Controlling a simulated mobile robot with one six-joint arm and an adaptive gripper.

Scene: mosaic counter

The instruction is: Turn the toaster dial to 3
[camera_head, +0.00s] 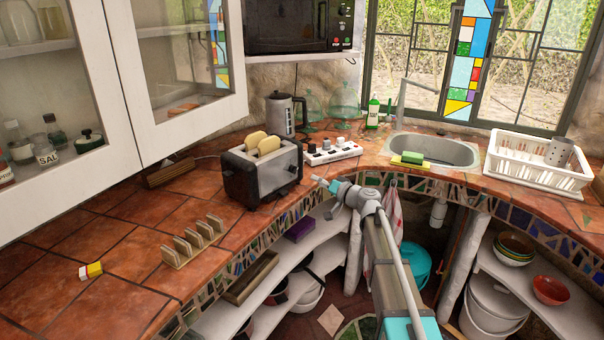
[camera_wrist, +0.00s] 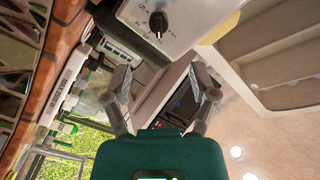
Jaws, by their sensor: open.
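The toaster (camera_head: 275,172) is black and silver, with two bread slices (camera_head: 263,143) standing in its top. In the wrist view a pale face of the toaster (camera_wrist: 195,18) shows at the top, with a black dial (camera_wrist: 158,22) ringed by small digits. My gripper (camera_head: 322,184) is just right of the toaster, at the counter's front edge. In the wrist view my gripper (camera_wrist: 162,80) is open and empty, its fingers below the dial in the picture and apart from it.
A white power strip (camera_head: 333,152) lies right of the toaster, with a kettle (camera_head: 284,114) behind. A wooden toast rack (camera_head: 193,243) stands to the left. The sink (camera_head: 434,151) and a white dish rack (camera_head: 535,165) are farther right. The counter's left front is mostly clear.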

